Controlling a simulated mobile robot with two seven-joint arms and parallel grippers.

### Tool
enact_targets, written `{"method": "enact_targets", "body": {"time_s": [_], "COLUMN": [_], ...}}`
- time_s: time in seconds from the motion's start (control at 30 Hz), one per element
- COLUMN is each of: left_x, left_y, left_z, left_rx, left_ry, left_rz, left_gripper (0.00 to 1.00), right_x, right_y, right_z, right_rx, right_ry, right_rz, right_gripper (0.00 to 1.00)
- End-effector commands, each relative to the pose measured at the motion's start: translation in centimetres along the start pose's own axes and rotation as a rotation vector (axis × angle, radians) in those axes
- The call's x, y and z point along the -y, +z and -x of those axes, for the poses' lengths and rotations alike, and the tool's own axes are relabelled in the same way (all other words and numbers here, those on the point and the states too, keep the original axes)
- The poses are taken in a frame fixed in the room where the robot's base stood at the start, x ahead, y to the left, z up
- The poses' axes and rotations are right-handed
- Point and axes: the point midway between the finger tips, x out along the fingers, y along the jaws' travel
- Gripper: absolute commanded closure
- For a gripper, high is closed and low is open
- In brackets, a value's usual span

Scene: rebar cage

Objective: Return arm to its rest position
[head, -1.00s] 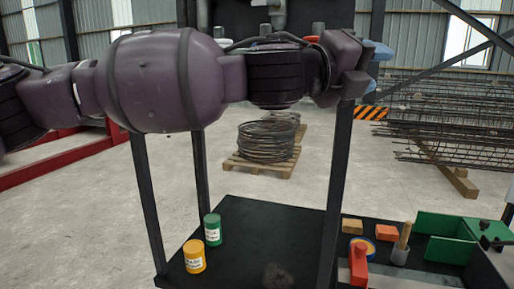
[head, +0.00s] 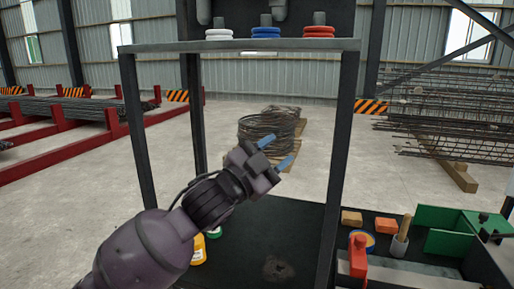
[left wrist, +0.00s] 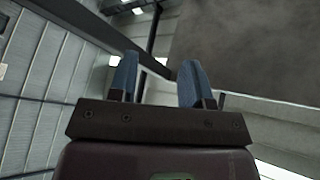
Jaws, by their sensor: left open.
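My left arm comes in from the lower left in the head view, and its gripper (head: 273,153) points up and to the right in front of the dark frame. Its two blue fingers are apart with nothing between them. The left wrist view also shows the open blue fingers (left wrist: 158,82), with only wall and ceiling behind them. My left forearm partly hides a yellow can (head: 198,252) and a green can (head: 214,232) on the black table (head: 290,235). My right gripper is not in view.
The frame's upper shelf (head: 240,46) carries white (head: 219,34), blue (head: 266,32) and red (head: 318,31) ringed pieces. A yellow block (head: 351,218), orange block (head: 386,225), red tool (head: 358,257) and green metal piece (head: 450,244) lie at right. Wire coils (head: 268,130) stand behind.

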Motion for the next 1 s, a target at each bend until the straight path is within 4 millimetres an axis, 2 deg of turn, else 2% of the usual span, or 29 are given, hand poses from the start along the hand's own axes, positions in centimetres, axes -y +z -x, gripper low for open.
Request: {"method": "enact_targets", "body": {"time_s": [0.03,0.1,0.27,0.47,0.7,0.77,0.9,1.0], "left_x": [-0.2,-0.3,-0.9,-2.5,-5.9,-7.1,-10.1,-12.6], "left_y": [1.9,4.2,9.4,15.7,22.1,23.4,25.7,26.8], "left_z": [1.3,2.9,7.4,14.2,24.1,26.8,33.5,38.3], "left_rx": [0.033,0.074,0.179,0.328,0.530,0.582,0.710,0.804], "left_ry": [-0.025,-0.060,-0.139,-0.234,-0.338,-0.362,-0.411,-0.441], "left_rz": [0.046,0.099,0.198,0.304,0.419,0.448,0.512,0.554], "left_gripper": [0.55,0.55,0.55,0.55,0.55,0.55,0.55,0.55], "right_x": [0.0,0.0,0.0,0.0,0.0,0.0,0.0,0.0], "right_y": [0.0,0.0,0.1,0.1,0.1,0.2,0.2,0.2], "right_z": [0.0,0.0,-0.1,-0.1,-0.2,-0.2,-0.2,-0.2], "right_rx": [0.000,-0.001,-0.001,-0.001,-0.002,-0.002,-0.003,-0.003], "right_ry": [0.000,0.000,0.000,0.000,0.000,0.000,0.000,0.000], "right_rz": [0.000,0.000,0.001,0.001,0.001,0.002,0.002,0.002], "right_gripper": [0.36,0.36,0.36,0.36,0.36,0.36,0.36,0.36]}}
